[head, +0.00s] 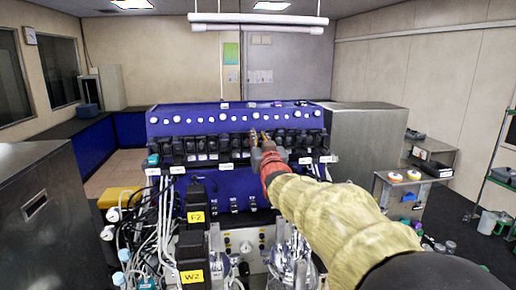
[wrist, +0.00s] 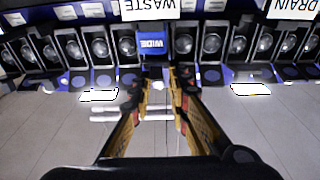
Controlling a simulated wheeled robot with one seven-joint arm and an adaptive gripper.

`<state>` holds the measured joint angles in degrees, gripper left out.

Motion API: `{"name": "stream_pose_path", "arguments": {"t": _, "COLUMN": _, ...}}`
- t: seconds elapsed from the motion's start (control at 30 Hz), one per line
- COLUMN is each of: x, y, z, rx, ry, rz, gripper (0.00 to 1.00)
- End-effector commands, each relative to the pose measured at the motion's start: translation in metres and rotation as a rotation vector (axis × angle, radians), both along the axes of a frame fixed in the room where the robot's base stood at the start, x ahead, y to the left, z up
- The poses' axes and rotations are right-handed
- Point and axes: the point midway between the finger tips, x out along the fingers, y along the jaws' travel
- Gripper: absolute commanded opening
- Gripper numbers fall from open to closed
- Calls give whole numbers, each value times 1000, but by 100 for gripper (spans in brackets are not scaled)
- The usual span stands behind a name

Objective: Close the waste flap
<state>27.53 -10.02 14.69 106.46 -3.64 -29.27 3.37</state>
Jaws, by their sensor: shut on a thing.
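The waste flap appears to be the blue piece marked "WIDE" (wrist: 152,43), under the white "WASTE" label (wrist: 150,8) in the wrist view, where the writing is upside down. My gripper (wrist: 159,75) has its two fingers on either side of the lower part of this blue piece and is shut on it. In the head view my gripper (head: 261,138) is at the row of black units on the blue bioreactor panel (head: 235,116). My arm hides part of the panel there, and the flap cannot be made out in that view.
Black units with round openings (wrist: 210,43) stand close on both sides of my fingers. A "DRAIN" label (wrist: 294,9) is at the right. Cables and tubes (head: 125,225) hang at the front left. A steel cabinet (head: 365,140) stands right of the panel.

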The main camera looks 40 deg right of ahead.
Motion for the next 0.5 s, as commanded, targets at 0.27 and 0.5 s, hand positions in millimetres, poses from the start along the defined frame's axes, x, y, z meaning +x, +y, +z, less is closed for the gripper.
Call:
{"name": "stream_pose_path", "arguments": {"t": 0.27, "x": -2, "y": -3, "z": -8, "rx": -30, "ry": -67, "rz": -5, "gripper": 0}}
{"name": "stream_pose_path", "arguments": {"t": 0.5, "x": -2, "y": -3, "z": -10, "rx": -58, "ry": -124, "rz": -4, "gripper": 0}}
